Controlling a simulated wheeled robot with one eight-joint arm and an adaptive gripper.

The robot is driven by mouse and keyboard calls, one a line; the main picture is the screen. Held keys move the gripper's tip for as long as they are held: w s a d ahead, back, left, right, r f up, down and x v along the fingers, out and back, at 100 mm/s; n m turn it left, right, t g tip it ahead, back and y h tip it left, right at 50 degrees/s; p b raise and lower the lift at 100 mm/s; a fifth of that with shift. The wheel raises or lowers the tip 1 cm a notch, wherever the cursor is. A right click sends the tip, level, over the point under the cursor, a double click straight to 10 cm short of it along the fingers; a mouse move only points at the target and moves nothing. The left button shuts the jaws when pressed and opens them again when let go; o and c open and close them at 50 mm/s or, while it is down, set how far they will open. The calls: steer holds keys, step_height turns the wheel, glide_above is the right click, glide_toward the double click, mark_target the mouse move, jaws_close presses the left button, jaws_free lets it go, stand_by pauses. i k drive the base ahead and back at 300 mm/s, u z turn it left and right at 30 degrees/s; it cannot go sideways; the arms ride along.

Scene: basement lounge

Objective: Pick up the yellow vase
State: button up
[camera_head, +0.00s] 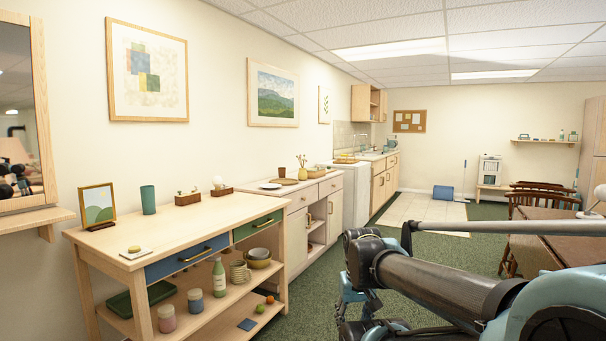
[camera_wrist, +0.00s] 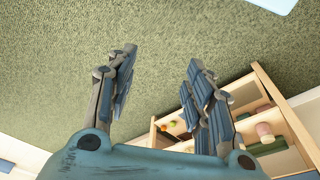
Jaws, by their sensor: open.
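The yellow vase (camera_head: 302,174) is small in the head view. It stands upright with thin twigs in it on top of the white-fronted cabinet (camera_head: 294,188), along the left wall. My gripper (camera_wrist: 160,68) is open and empty in the wrist view, with its two fingers spread over the green carpet. In the head view my arm reaches in from the right, well apart from the vase and nearer to the camera. The vase cannot be made out in the wrist view.
A wooden console (camera_head: 185,228) stands in the left foreground, with jars, a bottle and bowls on its shelf. A wooden tray (camera_head: 317,171) and a white plate (camera_head: 270,187) lie near the vase. Chairs and a table (camera_head: 560,222) are at right. Carpet (camera_head: 320,283) is open between.

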mark_target(302, 175)
steer(key=z, duration=0.25)
steer(key=i, duration=0.95)
steer(key=z, duration=0.55)
steer(key=i, duration=2.25)
steer(key=u, duration=0.6)
steer(key=i, duration=1.2)
steer(key=u, duration=0.6)
steer(key=i, duration=0.65)
steer(key=u, duration=0.3)
